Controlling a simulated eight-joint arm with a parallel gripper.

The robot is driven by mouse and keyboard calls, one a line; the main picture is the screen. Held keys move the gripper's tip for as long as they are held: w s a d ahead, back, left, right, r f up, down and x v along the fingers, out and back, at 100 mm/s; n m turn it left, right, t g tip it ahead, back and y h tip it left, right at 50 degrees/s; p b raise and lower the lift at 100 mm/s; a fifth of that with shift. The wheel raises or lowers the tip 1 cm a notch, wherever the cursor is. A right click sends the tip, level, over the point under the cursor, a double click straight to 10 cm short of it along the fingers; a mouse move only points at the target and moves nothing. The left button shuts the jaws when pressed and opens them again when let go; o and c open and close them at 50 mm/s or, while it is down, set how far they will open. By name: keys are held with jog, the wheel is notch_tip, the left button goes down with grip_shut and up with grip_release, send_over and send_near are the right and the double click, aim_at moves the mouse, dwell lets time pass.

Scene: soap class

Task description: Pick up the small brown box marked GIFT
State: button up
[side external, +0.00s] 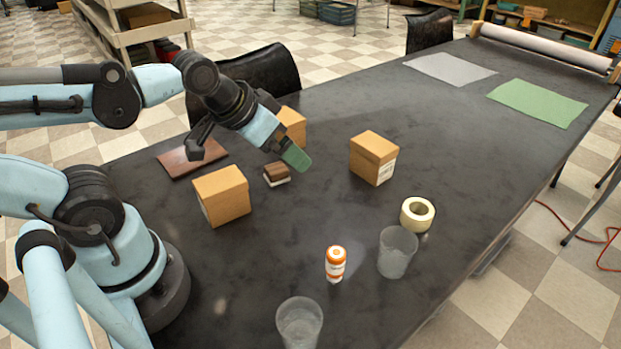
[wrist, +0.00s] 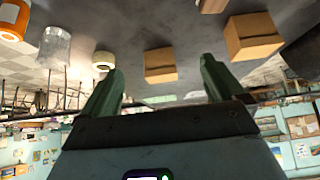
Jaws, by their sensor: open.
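The small brown box (side external: 276,174) has a dark brown upper part over a pale lower part and sits on the dark table in the side view. Its marking is too small to read. My gripper (side external: 296,157) is above the table, up and to the right of this box in the picture, apart from it. In the wrist view my gripper (wrist: 159,83) has its two green fingers spread with nothing between them. A brown object (wrist: 211,5) is cut off at the top of that view; I cannot tell which box it is.
Cardboard boxes stand left (side external: 222,195), right (side external: 375,157) and behind (side external: 291,125) the small box. A brown flat panel (side external: 192,157) lies left. A tape roll (side external: 417,214), orange bottle (side external: 335,263) and glasses (side external: 397,252) (side external: 299,322) stand nearer the front. The table's right part is mostly clear.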

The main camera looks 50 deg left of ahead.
dwell(0.4)
notch_tip(320, 180, up, 3)
jog(key=m+g, duration=0.5)
jog(key=m, duration=0.9)
send_over(372, 162)
jog(key=s+a, duration=0.1)
jog(key=a, duration=0.2)
jog(key=w+f+m, duration=0.1)
jog(key=w+f+m+g, duration=0.2)
jog(key=f, duration=0.1)
jog(key=shift+w+d, duration=0.35)
jog(key=shift+w, duration=0.05)
jog(key=shift+w+f+m, duration=0.2)
jog(key=shift+f+m, duration=0.25)
jog(key=shift+m, duration=0.05)
notch_tip(372, 162, down, 12)
jog(key=shift+s+r, duration=0.1)
jog(key=shift+s, duration=0.05)
